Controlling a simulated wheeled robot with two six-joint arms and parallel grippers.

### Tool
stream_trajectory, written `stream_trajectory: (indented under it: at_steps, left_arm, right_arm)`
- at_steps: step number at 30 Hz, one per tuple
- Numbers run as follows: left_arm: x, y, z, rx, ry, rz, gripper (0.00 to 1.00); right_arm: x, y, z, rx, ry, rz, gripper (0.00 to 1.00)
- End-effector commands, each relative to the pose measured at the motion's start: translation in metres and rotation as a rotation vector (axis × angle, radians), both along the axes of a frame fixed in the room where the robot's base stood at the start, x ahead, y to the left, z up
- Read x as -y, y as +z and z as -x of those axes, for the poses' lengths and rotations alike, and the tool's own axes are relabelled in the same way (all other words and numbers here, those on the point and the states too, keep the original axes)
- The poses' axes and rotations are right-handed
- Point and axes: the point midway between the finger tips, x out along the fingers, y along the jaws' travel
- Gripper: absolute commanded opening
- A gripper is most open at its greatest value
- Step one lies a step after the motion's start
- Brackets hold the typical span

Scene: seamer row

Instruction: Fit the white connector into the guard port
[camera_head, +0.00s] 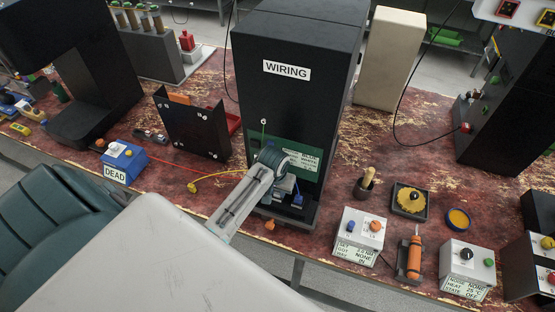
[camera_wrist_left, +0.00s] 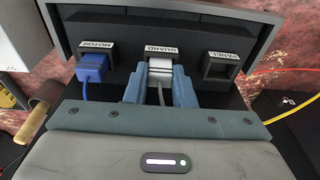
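The white connector (camera_wrist_left: 160,66) sits at the mouth of the guard port (camera_wrist_left: 161,55), the middle of three ports in the left wrist view. It is lined up with the opening and looks at least partly inside; its exact depth is hidden. A grey cable hangs from it between my fingers. My left gripper (camera_wrist_left: 159,82) has a blue finger against each side of the connector and looks shut on it. In the head view my left gripper (camera_head: 285,186) is low at the front of the black WIRING cabinet (camera_head: 300,100). My right gripper is not in view.
A blue connector (camera_wrist_left: 92,68) sits in the motor port at left. The panel port (camera_wrist_left: 217,67) at right is empty. A yellow lead (camera_head: 215,176) and a red lead (camera_head: 185,167) lie left of the cabinet. A control box (camera_head: 360,237) stands to its right.

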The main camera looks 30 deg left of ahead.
Motion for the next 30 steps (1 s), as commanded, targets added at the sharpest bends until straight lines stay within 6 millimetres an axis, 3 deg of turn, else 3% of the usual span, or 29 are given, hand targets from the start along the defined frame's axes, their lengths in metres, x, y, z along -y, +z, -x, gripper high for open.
stream_trajectory:
  at_steps: [1,3,16,30]
  left_arm:
    - [0.0,0.0,0.0,-0.001,0.0,0.0,0.3]
    - [0.0,0.0,0.0,-0.001,0.0,0.0,0.44]
    - [0.0,0.009,0.001,0.003,0.0,0.0,0.45]
    - [0.003,0.098,0.014,0.005,-0.001,-0.001,0.45]
  right_arm:
    - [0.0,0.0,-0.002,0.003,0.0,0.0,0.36]
    - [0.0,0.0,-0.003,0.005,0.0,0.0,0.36]
    - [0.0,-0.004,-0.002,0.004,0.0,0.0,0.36]
    - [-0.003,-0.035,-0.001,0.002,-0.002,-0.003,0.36]
